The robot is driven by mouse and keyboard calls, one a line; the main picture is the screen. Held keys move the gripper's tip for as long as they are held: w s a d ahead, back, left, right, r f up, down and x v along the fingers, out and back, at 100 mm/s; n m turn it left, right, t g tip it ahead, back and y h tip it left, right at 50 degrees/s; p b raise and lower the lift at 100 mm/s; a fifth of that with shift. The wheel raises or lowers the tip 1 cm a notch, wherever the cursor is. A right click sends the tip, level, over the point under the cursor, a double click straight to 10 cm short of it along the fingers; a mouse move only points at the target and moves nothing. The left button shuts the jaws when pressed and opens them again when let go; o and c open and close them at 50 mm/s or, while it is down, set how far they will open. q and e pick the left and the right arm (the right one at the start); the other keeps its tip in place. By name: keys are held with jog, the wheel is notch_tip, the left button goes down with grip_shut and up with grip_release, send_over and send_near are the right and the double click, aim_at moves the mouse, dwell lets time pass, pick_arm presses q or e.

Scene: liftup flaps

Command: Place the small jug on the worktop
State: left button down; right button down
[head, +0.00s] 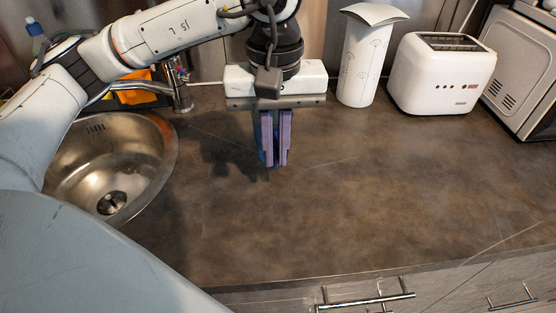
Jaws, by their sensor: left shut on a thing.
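My left gripper (273,163) hangs over the middle of the dark worktop (350,210), pointing down. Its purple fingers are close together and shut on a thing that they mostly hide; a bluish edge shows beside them. I cannot tell whether this thing is the small jug, or whether it touches the worktop. No small jug shows clearly elsewhere. My right gripper is not in view.
A round steel sink (72,165) is at the left, with a tap (180,85) behind it. A tall white container (365,58), a white toaster (440,74) and a grey-white appliance (525,70) stand along the back. The front and right worktop is clear.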

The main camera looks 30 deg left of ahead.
pick_arm(q)
jog(key=shift+w+f, duration=0.1)
jog(key=shift+f, duration=1.95)
jog(key=shift+f, duration=0.1)
jog(key=shift+f, duration=0.15)
jog(key=c, duration=1.9)
grip_release()
notch_tip(320, 180, up, 12)
jog(key=shift+r+p, duration=0.25)
jog(key=shift+p, duration=0.1)
